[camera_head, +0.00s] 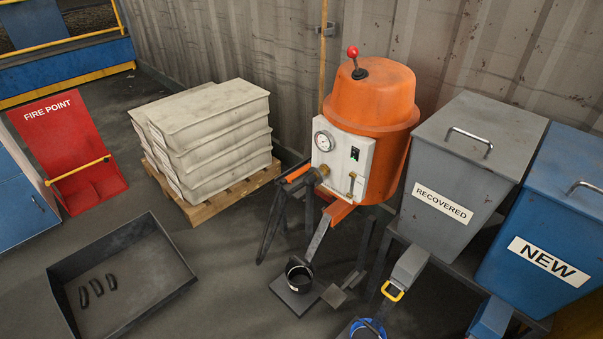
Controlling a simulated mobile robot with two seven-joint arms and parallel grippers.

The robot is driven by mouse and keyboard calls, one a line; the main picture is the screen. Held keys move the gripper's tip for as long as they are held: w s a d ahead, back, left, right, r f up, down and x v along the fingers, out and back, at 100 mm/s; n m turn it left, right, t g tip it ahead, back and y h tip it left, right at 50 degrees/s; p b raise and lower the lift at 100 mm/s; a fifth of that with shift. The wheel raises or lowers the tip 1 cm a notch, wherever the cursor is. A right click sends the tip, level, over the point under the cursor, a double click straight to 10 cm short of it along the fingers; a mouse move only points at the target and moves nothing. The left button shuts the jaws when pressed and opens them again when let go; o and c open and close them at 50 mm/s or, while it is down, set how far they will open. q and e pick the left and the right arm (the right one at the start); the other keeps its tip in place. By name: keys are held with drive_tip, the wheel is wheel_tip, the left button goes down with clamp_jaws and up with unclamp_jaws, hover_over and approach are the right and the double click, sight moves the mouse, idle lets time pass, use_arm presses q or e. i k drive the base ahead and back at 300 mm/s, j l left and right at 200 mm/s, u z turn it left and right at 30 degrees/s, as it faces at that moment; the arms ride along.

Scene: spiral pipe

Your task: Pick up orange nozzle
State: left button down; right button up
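An orange drum-shaped machine (372,100) with a red-knobbed lever stands against the back wall. A white panel (341,163) with a gauge is on its front. Two orange parts show below the panel: one at its left (297,173) and a spout-like one lower down (339,212). I cannot tell which, if either, is the orange nozzle. A small brass-coloured fitting (322,172) is at the panel's left edge. Neither of my grippers is in view, and nothing is seen touching the machine.
A small black pot (299,274) stands on a plate below the machine. Grey RECOVERED (460,165) and blue NEW (555,215) bins stand right. A black tray (150,260) holds several dark curved pieces. White stacked blocks sit on a pallet (215,205). Open floor (225,280) lies between.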

sight(289, 178)
drive_tip(key=i+j+u, duration=0.15)
drive_tip(key=i+j, duration=1.65)
drive_tip(key=i, duration=0.1)
